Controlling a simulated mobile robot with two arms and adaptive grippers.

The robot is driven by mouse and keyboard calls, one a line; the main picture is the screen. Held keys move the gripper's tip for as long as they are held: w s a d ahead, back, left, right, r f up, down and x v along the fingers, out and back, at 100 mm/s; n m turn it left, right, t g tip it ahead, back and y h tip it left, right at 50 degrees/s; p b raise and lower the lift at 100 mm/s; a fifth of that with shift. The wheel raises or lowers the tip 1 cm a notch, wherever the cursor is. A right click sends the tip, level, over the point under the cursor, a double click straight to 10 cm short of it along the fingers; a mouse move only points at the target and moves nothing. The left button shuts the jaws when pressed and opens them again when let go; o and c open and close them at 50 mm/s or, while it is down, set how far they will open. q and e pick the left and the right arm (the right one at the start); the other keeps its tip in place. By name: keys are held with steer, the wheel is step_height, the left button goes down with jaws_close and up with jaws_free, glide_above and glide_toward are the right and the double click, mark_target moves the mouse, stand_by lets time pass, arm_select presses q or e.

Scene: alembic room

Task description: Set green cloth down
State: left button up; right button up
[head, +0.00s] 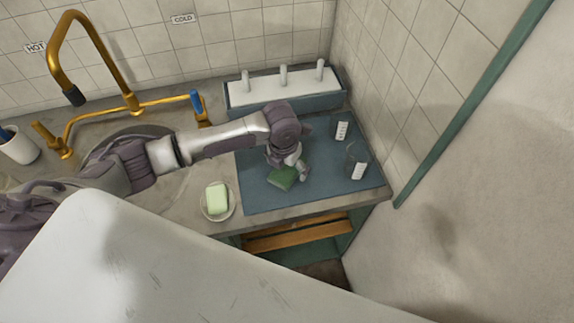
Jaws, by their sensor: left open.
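The green cloth (281,178) is a small dark green piece lying on the blue mat (262,200), near the mat's middle. My left gripper (289,171) reaches in from the left and points down at the cloth. Its fingers are open, right at the cloth and partly over it. I cannot tell whether a finger touches the cloth. The gripper hides part of the cloth's far side. My right gripper is not in view.
Two small glass vessels (357,167) with white labels stand on the mat's right side. A dish with pale green soap (217,198) sits left of the mat. A blue rack with white pegs (284,90) stands behind. A brass tap (95,60) is at left. The mat's front is clear.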

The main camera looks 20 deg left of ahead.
mark_target(284, 172)
arm_select(q)
steer(key=shift+r, duration=0.25)
step_height(284, 172, up, 12)
steer(key=s+b, duration=0.1)
steer(key=shift+s+b, duration=0.2)
steer(key=shift+b, duration=0.1)
steer(key=shift+a+f, duration=0.1)
steer(key=shift+f, duration=0.1)
